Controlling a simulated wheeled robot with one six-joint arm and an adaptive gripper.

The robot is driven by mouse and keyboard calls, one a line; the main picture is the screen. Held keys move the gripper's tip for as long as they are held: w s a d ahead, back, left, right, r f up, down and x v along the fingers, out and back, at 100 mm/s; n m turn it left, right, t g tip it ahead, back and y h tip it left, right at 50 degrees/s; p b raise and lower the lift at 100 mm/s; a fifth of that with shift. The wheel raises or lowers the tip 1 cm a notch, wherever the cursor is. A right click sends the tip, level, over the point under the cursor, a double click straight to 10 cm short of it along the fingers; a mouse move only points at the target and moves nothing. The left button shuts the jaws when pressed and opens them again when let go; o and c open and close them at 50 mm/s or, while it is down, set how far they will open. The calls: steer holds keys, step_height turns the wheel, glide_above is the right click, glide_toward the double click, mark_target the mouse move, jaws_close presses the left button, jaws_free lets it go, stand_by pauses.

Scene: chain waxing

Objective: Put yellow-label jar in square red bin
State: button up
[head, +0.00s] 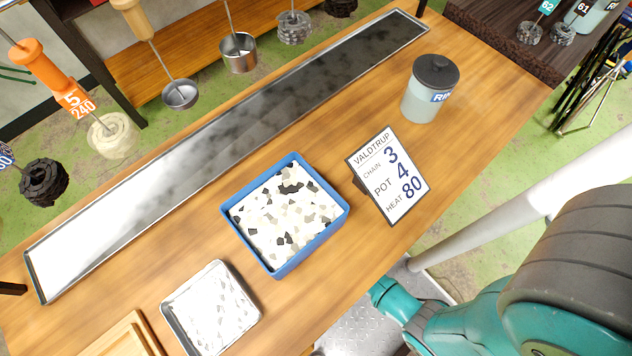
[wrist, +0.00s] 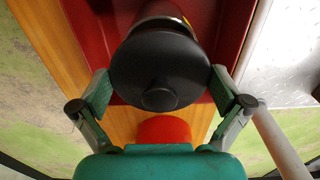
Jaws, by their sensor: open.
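In the wrist view a jar with a black round lid and knob (wrist: 160,72) sits between the fingers of my gripper (wrist: 160,88). A small sliver of yellow shows on its side near the top of the view; the rest of its label is hidden. My gripper is open, with one finger on each side of the lid. A dark red bin (wrist: 92,32) with straight walls shows behind and around the jar. The lid hides the jar's base, so I cannot tell whether it rests on the bin's floor. Neither this jar, the red bin nor my gripper shows in the head view.
A bright red round thing (wrist: 165,130) lies just below the lid in the wrist view. In the head view the wooden table holds a blue-label jar (head: 422,102), a sign (head: 388,175), a blue bin (head: 283,264) of chips and a metal tray (head: 182,306).

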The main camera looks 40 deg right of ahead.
steer(key=shift+r, duration=2.2)
steer(key=shift+s, duration=0.1)
